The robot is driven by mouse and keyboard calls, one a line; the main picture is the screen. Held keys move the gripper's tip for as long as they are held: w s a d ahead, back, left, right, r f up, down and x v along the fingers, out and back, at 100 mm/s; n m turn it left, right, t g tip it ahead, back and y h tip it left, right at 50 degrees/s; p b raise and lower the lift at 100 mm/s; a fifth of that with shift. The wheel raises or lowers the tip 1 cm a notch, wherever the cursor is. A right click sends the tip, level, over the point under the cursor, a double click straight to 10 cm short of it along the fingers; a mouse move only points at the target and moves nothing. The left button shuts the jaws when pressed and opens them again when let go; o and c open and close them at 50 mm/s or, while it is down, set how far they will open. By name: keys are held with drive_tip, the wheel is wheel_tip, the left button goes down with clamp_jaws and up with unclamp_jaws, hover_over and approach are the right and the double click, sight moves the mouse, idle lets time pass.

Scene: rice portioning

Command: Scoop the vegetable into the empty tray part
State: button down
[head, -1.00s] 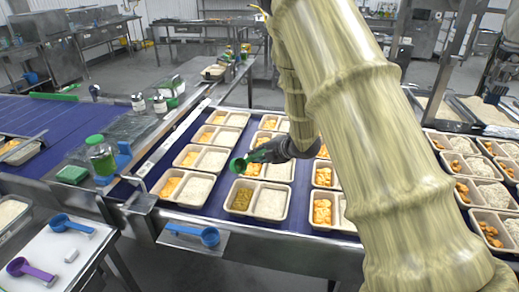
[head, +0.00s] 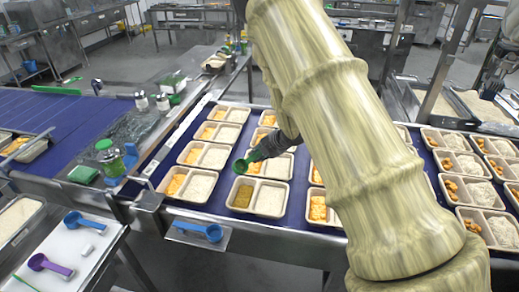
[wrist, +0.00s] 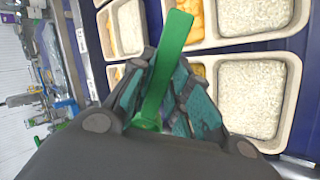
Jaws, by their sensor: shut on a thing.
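My gripper (head: 258,156) is shut on the handle of a green scoop (head: 240,166), whose bowl hangs over the far side of a beige two-part tray (head: 256,216). That tray's left part holds an olive-yellow food (head: 240,195); its right part holds white rice (head: 270,199). The scoop is above the tray; its load cannot be made out. In the wrist view the green scoop handle (wrist: 169,50) sticks out between the dark and teal fingers (wrist: 158,92). The other trays hold orange pieces (head: 176,184) beside rice.
Rows of filled trays stand on the blue conveyor (head: 222,213). A blue scoop (head: 198,231) lies on a metal shelf at the front edge. Another blue scoop (head: 86,224) and a purple scoop (head: 50,264) lie on the left table. A green-lidded jar (head: 108,158) stands left.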

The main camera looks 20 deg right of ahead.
drive_tip(key=shift+r+g+p, duration=0.3)
drive_tip(key=shift+g+p, duration=0.3)
drive_tip(key=shift+p, duration=1.25)
drive_tip(key=shift+f+h, duration=0.2)
drive_tip(key=shift+h, duration=0.1)
drive_tip(key=shift+r+g+h, duration=0.15)
drive_tip(key=shift+g+h, duration=0.25)
drive_tip(key=shift+g, duration=0.45)
drive_tip(key=shift+r+g+h, duration=0.15)
drive_tip(key=shift+g+h, duration=0.25)
drive_tip(key=shift+g, duration=0.45)
drive_tip(key=shift+r, duration=0.1)
